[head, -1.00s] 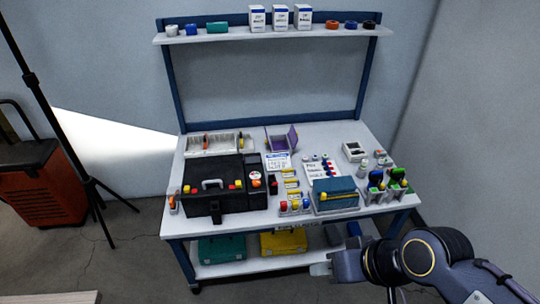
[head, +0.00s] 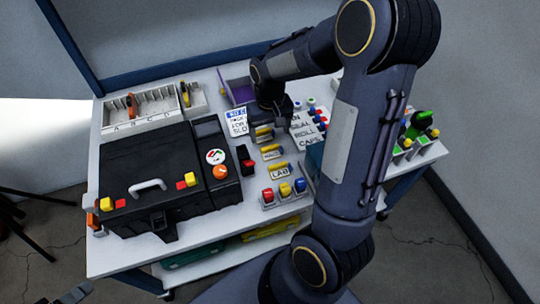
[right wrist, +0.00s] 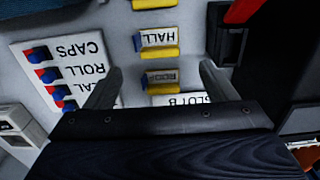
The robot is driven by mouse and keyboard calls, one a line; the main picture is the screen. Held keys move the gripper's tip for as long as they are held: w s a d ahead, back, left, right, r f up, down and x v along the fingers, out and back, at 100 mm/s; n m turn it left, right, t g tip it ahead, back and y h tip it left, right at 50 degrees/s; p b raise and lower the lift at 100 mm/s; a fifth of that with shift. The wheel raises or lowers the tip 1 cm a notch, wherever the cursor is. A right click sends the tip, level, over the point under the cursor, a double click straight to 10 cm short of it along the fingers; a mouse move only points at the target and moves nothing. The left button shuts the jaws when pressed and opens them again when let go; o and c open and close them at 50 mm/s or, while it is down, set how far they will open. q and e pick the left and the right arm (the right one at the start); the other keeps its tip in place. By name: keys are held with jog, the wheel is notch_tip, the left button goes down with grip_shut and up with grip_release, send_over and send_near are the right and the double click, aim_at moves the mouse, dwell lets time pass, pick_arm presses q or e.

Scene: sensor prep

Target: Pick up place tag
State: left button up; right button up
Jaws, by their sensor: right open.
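Three tags with yellow grips lie in a column on the table: the LAB tag (head: 280,171), the HALL tag (head: 271,152) and a third tag (head: 264,133) under my right gripper (head: 272,117). The right wrist view shows the HALL tag (right wrist: 157,42) and the third tag (right wrist: 162,78), whose lettering is too dim to read surely. My right gripper (right wrist: 160,68) is open and empty, its fingers on either side of that third tag. A white SLOT B card (right wrist: 183,98) is partly hidden by the gripper body. A pale piece (head: 75,294) at the lower left may be my left gripper.
A black case (head: 150,175) fills the table's left. A card marked SEAL, ROLL, CAPS (head: 308,128) with red and blue pieces lies right of the tags. Coloured caps (head: 285,190) stand in front. A purple bin (head: 237,90) stands behind. My right arm hides much of the right side.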

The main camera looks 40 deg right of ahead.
aim_at(270, 147)
notch_tip(270, 147, down, 7)
jog(key=shift+w+d+r+b, duration=0.1)
jog(key=shift+b, duration=0.9)
jog(key=c, duration=1)
jog(key=shift+r, duration=0.1)
